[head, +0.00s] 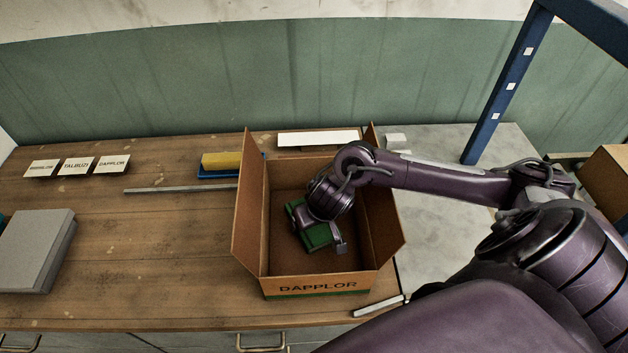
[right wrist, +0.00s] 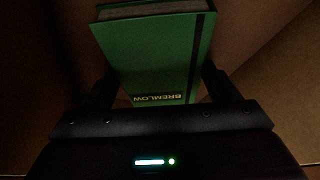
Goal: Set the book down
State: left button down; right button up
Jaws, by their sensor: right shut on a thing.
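A green book (head: 319,236) is inside the open cardboard box labelled DAPPLOR (head: 318,284). In the right wrist view the book (right wrist: 155,55) has a dark strap and the word BREMLOW on its cover. My right gripper (head: 322,226) reaches down into the box and is shut on the book. Its fingers (right wrist: 160,92) sit at either side of the book in the right wrist view. The arm hides part of the book, and I cannot tell whether the book touches the box floor. My left gripper is not in view.
The box flaps stand open on the wooden table (head: 150,230). Behind it are a yellow block on a blue tray (head: 202,174) and a white panel (head: 318,138). Name cards (head: 77,166) stand at the back left. A grey stack (head: 35,250) lies at left.

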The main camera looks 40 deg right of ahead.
jog(key=o, duration=1.1)
jog(key=shift+c, duration=0.2)
jog(key=p+v, duration=0.4)
jog(key=v, duration=0.8)
jog(key=shift+a+r+p, duration=0.1)
jog(key=shift+r+p, duration=0.05)
jog(key=shift+p, duration=0.15)
